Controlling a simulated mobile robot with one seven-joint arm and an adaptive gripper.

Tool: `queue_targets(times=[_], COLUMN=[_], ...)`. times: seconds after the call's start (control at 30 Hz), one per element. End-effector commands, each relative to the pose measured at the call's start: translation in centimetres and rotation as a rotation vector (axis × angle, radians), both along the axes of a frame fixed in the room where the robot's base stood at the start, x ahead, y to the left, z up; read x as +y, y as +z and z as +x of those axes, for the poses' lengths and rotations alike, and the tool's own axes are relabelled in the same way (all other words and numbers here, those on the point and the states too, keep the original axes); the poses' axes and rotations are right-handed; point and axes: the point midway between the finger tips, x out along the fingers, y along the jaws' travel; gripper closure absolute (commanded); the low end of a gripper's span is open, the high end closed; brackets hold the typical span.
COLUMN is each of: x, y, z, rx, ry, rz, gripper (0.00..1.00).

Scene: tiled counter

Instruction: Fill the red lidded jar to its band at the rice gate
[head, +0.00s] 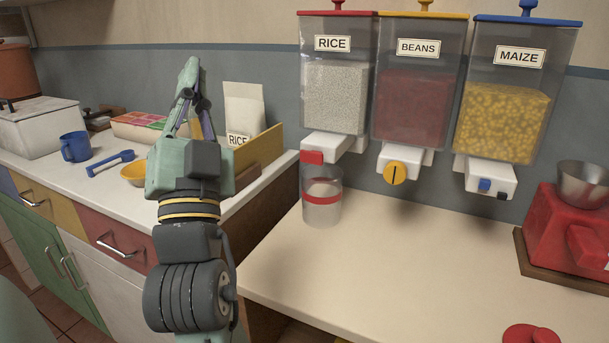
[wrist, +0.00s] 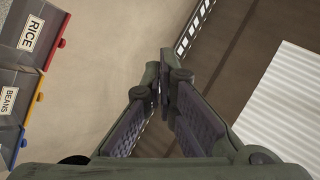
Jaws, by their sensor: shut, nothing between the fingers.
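The clear jar with a red band (head: 321,199) stands upright on the counter, under the rice dispenser's outlet, with no lid on it. I cannot tell for sure how much rice is inside. The rice dispenser (head: 336,90) holds white rice behind a RICE label and has a red gate piece (head: 311,157) at its base. It also shows at the left of the wrist view (wrist: 28,38). A red round lid (head: 530,334) lies at the front right, partly cut off. My gripper (head: 190,68) points up, shut and empty, left of the dispensers. Its fingertips meet in the wrist view (wrist: 170,68).
Beans (head: 418,90) and maize (head: 505,105) dispensers hang to the right of the rice. A red scale-like device with a metal bowl (head: 585,185) stands far right. Left counter holds a blue mug (head: 75,147), yellow bowl (head: 134,174) and rice bag (head: 243,108). The counter before the jar is clear.

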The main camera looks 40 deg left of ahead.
Motion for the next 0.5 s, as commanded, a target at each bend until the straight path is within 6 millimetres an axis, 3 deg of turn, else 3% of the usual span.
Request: queue_targets(times=[0.03,0.13,0.3,0.4,0.5], x=[0.3,-0.3,-2.6,-3.4,-3.8], y=[-2.7,-7.5,-14.6,-16.8,-17.6], z=[1.6,4.9,6.8,6.9,6.8], rx=[0.168,0.517,0.933,1.050,1.093], ry=[0.007,-0.014,-0.077,-0.107,-0.120], rz=[0.019,0.113,0.318,0.399,0.433], gripper=[1.00,1.00,1.00,1.00,1.00])
